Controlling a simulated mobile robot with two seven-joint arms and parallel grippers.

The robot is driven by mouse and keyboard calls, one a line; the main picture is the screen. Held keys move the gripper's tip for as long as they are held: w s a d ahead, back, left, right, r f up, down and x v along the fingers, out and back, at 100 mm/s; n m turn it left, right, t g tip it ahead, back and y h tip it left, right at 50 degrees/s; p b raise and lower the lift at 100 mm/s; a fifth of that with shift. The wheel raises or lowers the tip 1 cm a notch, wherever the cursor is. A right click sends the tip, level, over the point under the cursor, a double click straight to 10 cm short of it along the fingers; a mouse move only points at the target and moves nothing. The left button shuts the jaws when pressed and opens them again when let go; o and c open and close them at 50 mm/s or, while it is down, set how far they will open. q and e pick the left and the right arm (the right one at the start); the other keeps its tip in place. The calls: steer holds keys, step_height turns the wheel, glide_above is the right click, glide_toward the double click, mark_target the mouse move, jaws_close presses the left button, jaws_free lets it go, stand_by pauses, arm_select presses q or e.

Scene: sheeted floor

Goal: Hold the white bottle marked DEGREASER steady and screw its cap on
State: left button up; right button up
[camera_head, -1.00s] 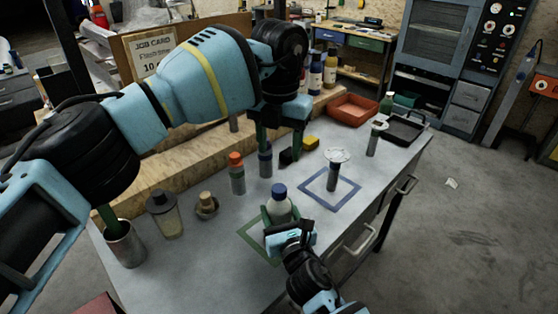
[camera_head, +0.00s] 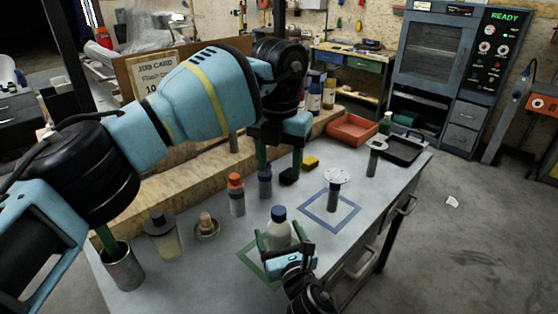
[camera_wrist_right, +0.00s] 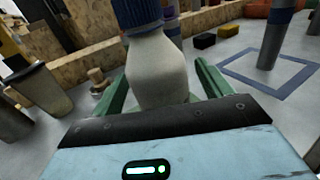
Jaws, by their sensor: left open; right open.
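The white bottle (camera_head: 279,235) stands upright near the front of the bench, by the green square outline (camera_head: 246,256). A blue cap (camera_head: 279,213) is on its top; I cannot tell how tightly it sits. The label is not readable. The bottle and cap also show in the right wrist view, with the cap cut off at the top edge. My right gripper (camera_head: 281,241) is open, its green fingers on either side of the bottle. My left gripper (camera_head: 280,157) is open and empty, above and behind the bottle, apart from the cap.
A flanged post (camera_head: 333,192) stands in the blue outline. A metal cup (camera_head: 124,268) and lidded jar (camera_head: 163,238) are left. An orange tray (camera_head: 352,131) is farther back.

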mark_target(283, 243)
arm_select(q)
steer(key=shift+s+r, duration=0.1)
steer(key=shift+r, duration=0.6)
arm_select(e)
steer(key=v, duration=0.7)
steer(key=shift+s, duration=0.25)
arm_select(q)
steer(key=shift+s+f, duration=0.1)
arm_select(e)
steer(key=shift+s+d, duration=0.1)
